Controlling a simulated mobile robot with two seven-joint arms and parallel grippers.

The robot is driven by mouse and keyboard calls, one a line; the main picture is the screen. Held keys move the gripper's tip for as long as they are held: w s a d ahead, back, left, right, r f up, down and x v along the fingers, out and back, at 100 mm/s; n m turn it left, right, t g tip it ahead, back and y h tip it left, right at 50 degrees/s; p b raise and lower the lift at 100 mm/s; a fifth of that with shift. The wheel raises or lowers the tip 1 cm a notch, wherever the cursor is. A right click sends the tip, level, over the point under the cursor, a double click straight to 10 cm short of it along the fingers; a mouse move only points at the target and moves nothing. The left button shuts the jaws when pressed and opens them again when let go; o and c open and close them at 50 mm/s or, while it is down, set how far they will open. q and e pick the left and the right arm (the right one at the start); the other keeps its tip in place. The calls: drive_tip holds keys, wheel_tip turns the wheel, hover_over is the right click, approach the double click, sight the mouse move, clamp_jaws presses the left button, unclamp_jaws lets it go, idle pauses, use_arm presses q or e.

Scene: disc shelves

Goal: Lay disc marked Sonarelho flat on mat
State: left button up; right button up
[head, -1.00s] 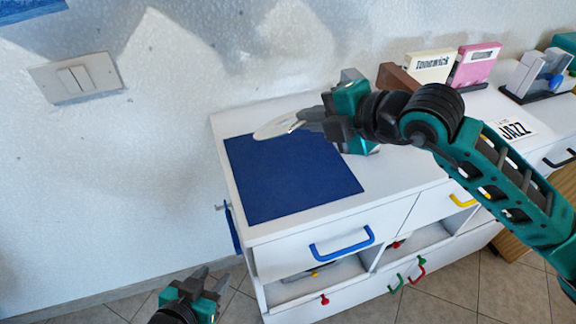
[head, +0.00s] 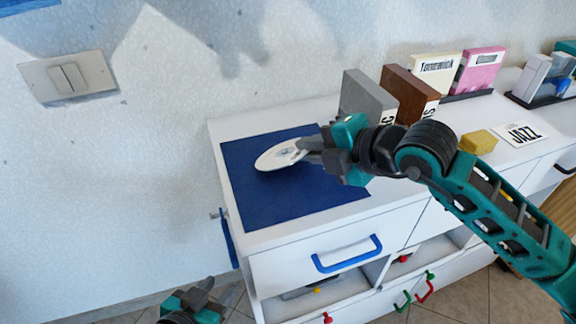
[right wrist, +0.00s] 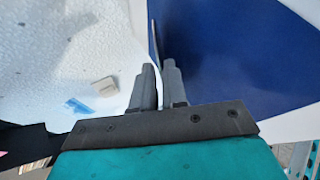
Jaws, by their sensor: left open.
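A white disc (head: 280,155) is gripped at its right edge by my right gripper (head: 308,150). It is tilted and held over the blue mat (head: 270,205); I cannot tell whether its lower edge touches the mat. Its print is too small to read. In the right wrist view the disc shows edge-on as a thin strip (right wrist: 154,42) between the fingers (right wrist: 157,85), with the mat (right wrist: 235,55) behind at right. My left gripper (head: 205,298) is open and empty, low at the bottom left, in front of the cabinet and away from the mat.
The mat lies on a white cabinet top (head: 232,128). A grey case (head: 365,97) and a brown case (head: 408,93) stand right of it. Beyond are a cream case (head: 436,70), a pink case (head: 478,70), a yellow block (head: 478,142) and a JAZZ card (head: 521,133).

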drive_tip(key=shift+o, duration=0.7)
drive_tip(key=p+v, duration=0.2)
drive_tip(key=v, duration=0.4)
drive_tip(key=shift+s+d+r+p, duration=0.15)
drive_tip(key=shift+d+r+p, duration=0.1)
drive_tip(key=shift+p, duration=0.1)
drive_tip(key=shift+s+d+r, duration=0.2)
drive_tip(key=shift+s+d, duration=0.2)
drive_tip(key=shift+d, duration=0.05)
drive_tip(key=shift+r, duration=0.1)
wheel_tip(320, 180, up, 7)
drive_tip(key=s+d+p, duration=0.1)
drive_tip(key=d+p, duration=0.1)
drive_tip(key=p, duration=0.4)
drive_tip(key=shift+s, duration=0.35)
drive_tip(key=shift+r, duration=0.1)
